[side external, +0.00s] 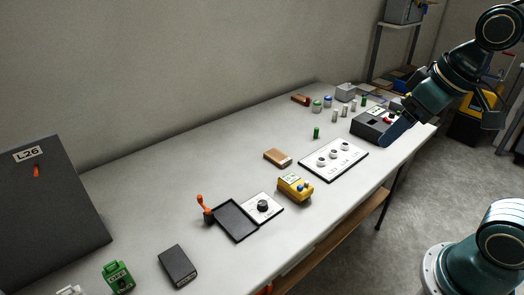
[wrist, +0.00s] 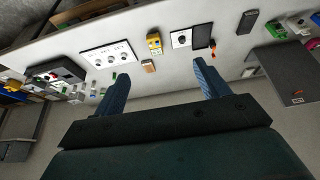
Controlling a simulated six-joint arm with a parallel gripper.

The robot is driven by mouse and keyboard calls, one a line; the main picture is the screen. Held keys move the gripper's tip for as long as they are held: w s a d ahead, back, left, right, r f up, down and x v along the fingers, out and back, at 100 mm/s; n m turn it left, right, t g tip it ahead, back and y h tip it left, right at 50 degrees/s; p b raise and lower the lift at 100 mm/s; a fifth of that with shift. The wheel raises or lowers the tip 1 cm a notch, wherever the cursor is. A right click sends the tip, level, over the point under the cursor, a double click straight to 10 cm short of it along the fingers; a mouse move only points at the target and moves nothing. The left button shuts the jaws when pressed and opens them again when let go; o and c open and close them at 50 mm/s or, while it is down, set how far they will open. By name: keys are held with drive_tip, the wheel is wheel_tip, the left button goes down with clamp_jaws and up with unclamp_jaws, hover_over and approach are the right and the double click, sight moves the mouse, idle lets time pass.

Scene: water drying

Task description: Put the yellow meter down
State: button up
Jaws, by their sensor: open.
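The yellow meter (side external: 295,188) stands on the white bench in the side view, just right of the plate with a black knob. It also shows in the wrist view (wrist: 154,43), upper middle, resting on the bench. My gripper (wrist: 155,77) is open in the wrist view, its two blue fingers wide apart with nothing between them. The meter lies beyond the fingertips, apart from them. In the side view my arm is at the upper right, over the far end of the bench, well away from the meter.
A white panel with three knobs (side external: 334,160) and a wooden block (side external: 278,158) lie near the meter. A black tray (side external: 236,221) adjoins the knob plate (side external: 262,207). A dark box with a red button (side external: 372,126) and several small cylinders stand at the far end. The bench's back-left middle is clear.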

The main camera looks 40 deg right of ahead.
drive_tip(key=shift+t, duration=0.4)
drive_tip(key=shift+s+a+f, duration=0.1)
drive_tip(key=shift+s+f, duration=0.1)
drive_tip(key=shift+s, duration=0.9)
drive_tip(key=shift+s+a+f, duration=0.1)
drive_tip(key=shift+s+f, duration=0.1)
drive_tip(key=shift+s, duration=0.85)
